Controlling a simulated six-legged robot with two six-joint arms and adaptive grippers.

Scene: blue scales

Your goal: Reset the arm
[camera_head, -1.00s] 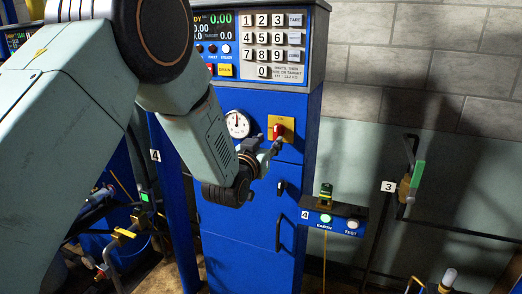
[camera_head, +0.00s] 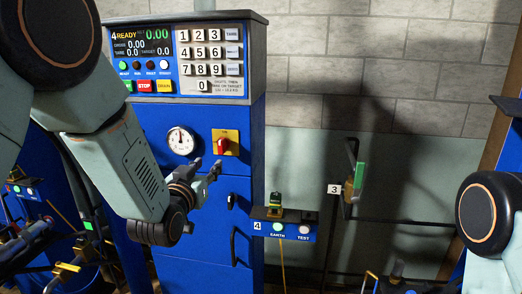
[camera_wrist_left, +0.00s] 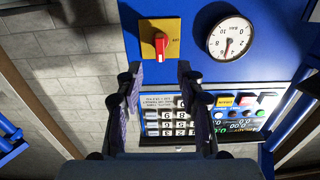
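My left gripper (camera_head: 217,168) is in front of the blue scale cabinet (camera_head: 180,215), just below the red switch (camera_head: 222,146) on its yellow plate. In the left wrist view my left gripper (camera_wrist_left: 159,76) has its two fingers apart with nothing between them. That view is turned over, with the red switch (camera_wrist_left: 161,44) beyond the fingertips and clear of them. My right arm shows only in part at the right edge of the head view, and its gripper is out of the picture.
The cabinet carries a round dial (camera_head: 181,140), a keypad (camera_head: 209,53) and a display reading 4 READY (camera_head: 143,40). A small box with EARTH and TEST buttons (camera_head: 285,228) juts out at its right. A green-handled lever (camera_head: 357,178) stands near the grey wall.

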